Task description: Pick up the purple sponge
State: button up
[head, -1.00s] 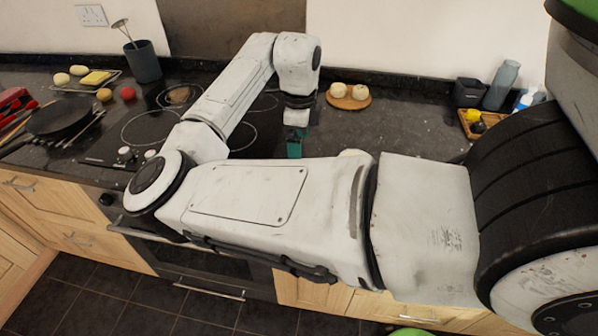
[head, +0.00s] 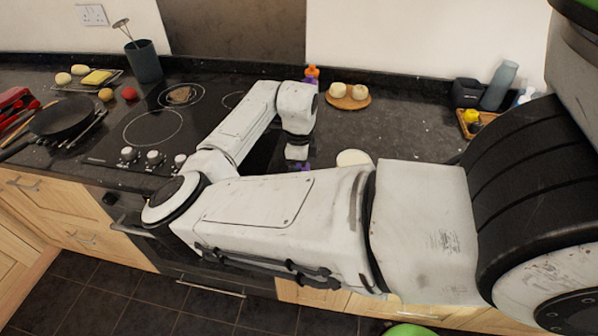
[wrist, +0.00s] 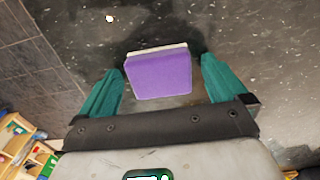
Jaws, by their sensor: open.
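The purple sponge (wrist: 160,75) lies on the dark granite counter in the wrist view, with a pale layer along its far edge. My gripper (wrist: 157,78) is open, with one teal finger on each side of the sponge and a gap at both sides. I cannot tell how high the fingers are above the counter. In the head view a small purple patch of the sponge (head: 303,168) shows just below my wrist. My arm hides the rest of it and the fingers.
A round board (head: 348,101) with two pale round items stands behind my wrist. A pale round thing (head: 353,157) is beside my forearm. The black hob (head: 153,127) with knobs lies to the left. An orange-and-purple bottle (head: 311,75) stands by the wall.

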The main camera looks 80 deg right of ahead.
jog(key=shift+c, duration=0.5)
jog(key=c, duration=1.1)
jog(key=shift+r, duration=0.4)
notch_tip(320, 180, up, 2)
jog(key=shift+r+b, duration=0.25)
jog(key=shift+b, duration=0.5)
jog(key=s+a+r+b, duration=0.1)
jog(key=a+r+b, duration=0.1)
jog(key=a+r, duration=0.7)
jog(key=a, duration=0.5)
jog(key=shift+s+r+b, duration=0.3)
jog(key=shift+s+r, duration=0.1)
